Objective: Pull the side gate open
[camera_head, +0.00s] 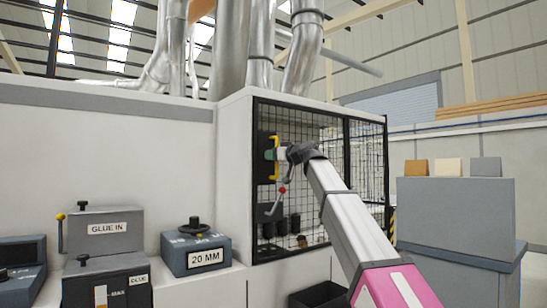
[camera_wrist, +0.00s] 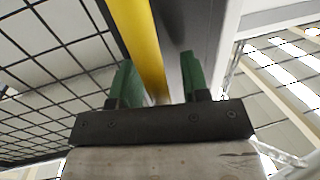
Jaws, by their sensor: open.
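The side gate (camera_head: 290,190) is a black wire mesh panel in a dark frame on the side of the white machine cabinet. It looks shut. Its yellow handle (camera_head: 275,158) stands upright near the gate's left edge. My gripper (camera_head: 272,155) is at the handle, and the arm hides part of the mesh. In the wrist view, my gripper's green fingers (camera_wrist: 157,85) are apart, with the yellow handle (camera_wrist: 140,40) running between them, nearer the left finger. I cannot tell whether either finger touches it. The mesh (camera_wrist: 50,70) fills the left of that view.
A box labelled 20 MM (camera_head: 195,250) and a GLUE IN unit (camera_head: 104,230) stand on the left ledge. A grey cabinet (camera_head: 455,220) with sample blocks on top stands at the right. A dark bin (camera_head: 318,296) sits low below the gate. Silver ducts rise above.

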